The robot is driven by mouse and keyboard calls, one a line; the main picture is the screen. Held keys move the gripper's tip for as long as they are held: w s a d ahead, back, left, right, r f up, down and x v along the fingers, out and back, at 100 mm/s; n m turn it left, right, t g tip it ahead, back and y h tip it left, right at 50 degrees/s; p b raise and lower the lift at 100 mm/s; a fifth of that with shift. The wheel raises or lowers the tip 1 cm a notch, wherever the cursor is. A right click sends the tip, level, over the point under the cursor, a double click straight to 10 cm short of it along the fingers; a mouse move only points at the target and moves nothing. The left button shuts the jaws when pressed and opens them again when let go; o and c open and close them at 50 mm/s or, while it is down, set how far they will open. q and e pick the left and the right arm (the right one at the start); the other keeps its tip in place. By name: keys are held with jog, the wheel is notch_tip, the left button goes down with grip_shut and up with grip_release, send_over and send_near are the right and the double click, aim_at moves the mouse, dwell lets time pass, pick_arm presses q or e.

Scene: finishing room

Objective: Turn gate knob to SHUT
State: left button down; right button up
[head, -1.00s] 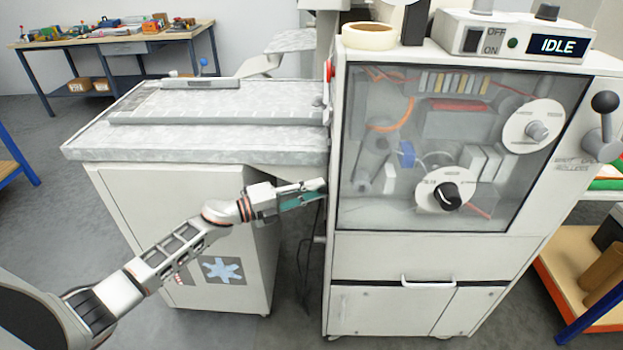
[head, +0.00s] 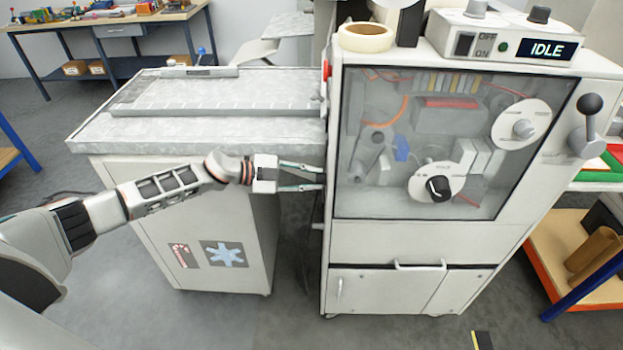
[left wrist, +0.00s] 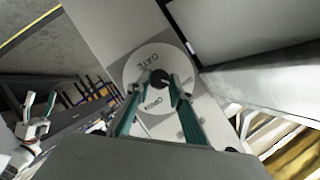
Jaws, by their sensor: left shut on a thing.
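The gate knob (left wrist: 160,76) is a small dark knob on a round white dial plate (left wrist: 134,76) on the machine's side. The plate reads GATE and OPEN; I cannot read a SHUT mark, and the knob's pointing direction is unclear. My left gripper (left wrist: 161,90) is shut on the knob, one green finger on each side. In the head view my left gripper (head: 321,178) reaches the machine's left side, where the knob is hidden. My right gripper (left wrist: 39,104) shows in the left wrist view, fingers apart and empty, away from the knob.
The white machine (head: 375,245) has a clear front window and a display (head: 547,50) reading IDLE. A narrow gap separates cabinet and machine.

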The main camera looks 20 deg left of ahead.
pick_arm(q)
jog(key=shift+n+g, duration=0.6)
dwell(0.3)
jog(key=c, duration=1.8)
grip_release()
jog(key=shift+w, duration=0.1)
jog(key=v, duration=1.2)
jog(key=shift+d+r, duration=0.1)
